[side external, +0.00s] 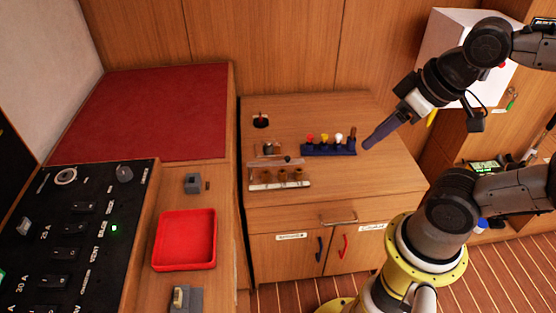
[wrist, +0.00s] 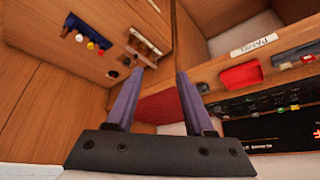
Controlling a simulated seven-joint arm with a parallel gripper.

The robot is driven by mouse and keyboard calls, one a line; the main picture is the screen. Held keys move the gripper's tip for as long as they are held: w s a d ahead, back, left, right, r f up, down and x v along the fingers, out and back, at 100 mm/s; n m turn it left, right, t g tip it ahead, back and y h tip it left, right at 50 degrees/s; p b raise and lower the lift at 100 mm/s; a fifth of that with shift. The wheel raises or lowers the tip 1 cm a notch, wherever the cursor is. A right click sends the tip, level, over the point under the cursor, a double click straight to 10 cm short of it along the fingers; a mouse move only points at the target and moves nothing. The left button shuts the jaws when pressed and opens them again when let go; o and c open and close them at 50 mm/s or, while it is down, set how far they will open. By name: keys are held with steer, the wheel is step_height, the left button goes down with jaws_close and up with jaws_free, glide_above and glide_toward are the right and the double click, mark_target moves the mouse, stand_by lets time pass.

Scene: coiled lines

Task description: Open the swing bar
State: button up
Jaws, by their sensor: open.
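The swing bar (side external: 272,162) appears to be the thin strip with a small knob, lying across the wooden rack on the counter. It also shows in the wrist view (wrist: 140,56), beyond my fingertips. The rack's lower rail (side external: 265,186) carries several short brown pegs just in front of the bar. My gripper (side external: 368,144) is above the right side of the counter, to the right of the bar and apart from it. In the wrist view its two purple fingers (wrist: 160,73) are spread with nothing between them. Whether the bar is latched cannot be told.
A blue rack (side external: 345,151) with several colored-handled tools stands between my gripper and the bar. A hole with a red-topped piece (side external: 261,121) is behind. A red tray (side external: 185,240) and black switch panel (side external: 85,225) are left. The counter's front right is clear.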

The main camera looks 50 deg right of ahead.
steer(key=w+r+m, duration=0.4)
steer(key=w+m, duration=0.1)
steer(key=m, duration=0.2)
steer(key=m+g, duration=0.6)
steer(key=m, duration=0.5)
glide_above(287, 157)
step_height(287, 157, down, 17)
step_height(287, 157, down, 14)
steer(key=shift+s, duration=0.1)
jaws_close()
